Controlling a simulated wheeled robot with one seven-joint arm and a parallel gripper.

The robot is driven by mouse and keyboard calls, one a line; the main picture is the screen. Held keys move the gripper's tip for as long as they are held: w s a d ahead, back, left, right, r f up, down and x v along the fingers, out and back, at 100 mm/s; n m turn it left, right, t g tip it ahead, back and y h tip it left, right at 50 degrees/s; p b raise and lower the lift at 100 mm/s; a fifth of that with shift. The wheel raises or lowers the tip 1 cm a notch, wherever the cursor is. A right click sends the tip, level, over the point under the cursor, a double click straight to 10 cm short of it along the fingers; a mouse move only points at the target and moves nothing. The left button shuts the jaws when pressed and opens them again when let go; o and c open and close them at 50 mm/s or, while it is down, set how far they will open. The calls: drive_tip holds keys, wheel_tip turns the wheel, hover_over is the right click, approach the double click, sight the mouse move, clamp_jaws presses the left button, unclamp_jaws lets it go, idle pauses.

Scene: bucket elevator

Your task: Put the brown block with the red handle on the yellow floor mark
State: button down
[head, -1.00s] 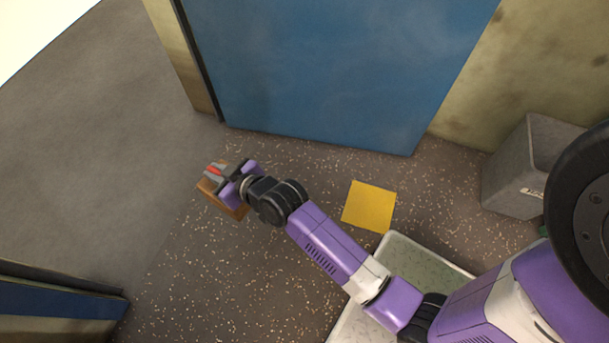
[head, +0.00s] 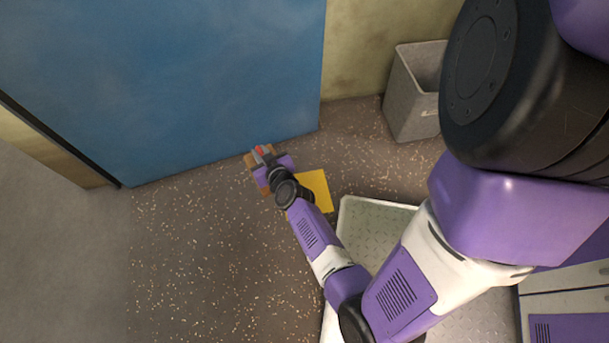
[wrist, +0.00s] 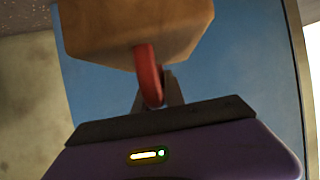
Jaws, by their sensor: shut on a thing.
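The brown block (head: 250,161) with its red handle (head: 260,151) is at the end of my arm, near the foot of the blue panel. My gripper (head: 266,155) is shut on the red handle. In the wrist view the block (wrist: 140,25) hangs from the red handle (wrist: 148,75) at the gripper (wrist: 155,100). The yellow floor mark (head: 318,188) lies just right of the gripper in the head view, partly hidden by my wrist. The block appears left of and beyond the mark. Its height above the floor is hard to tell.
A large blue panel (head: 170,80) stands close behind the block. A grey bin (head: 408,95) stands against the wall at the right. A pale textured plate (head: 372,225) lies near the mark. Speckled floor to the left is clear.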

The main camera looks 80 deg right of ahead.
drive_tip(key=s+d+f+m+g+h, duration=0.25)
drive_tip(key=s+f, duration=0.25)
drive_tip(key=s, duration=0.5)
wheel_tip(320, 180, down, 20)
drive_tip(key=m+b, duration=0.1)
drive_tip(key=b, duration=1.5)
drive_tip(key=shift+s+d+g, duration=0.2)
drive_tip(key=shift+d+g, duration=0.15)
drive_tip(key=shift+g, duration=0.1)
drive_tip(key=c, duration=1.4)
unclamp_jaws()
drive_tip(key=shift+a+f, duration=0.1)
drive_tip(key=shift+f, duration=0.05)
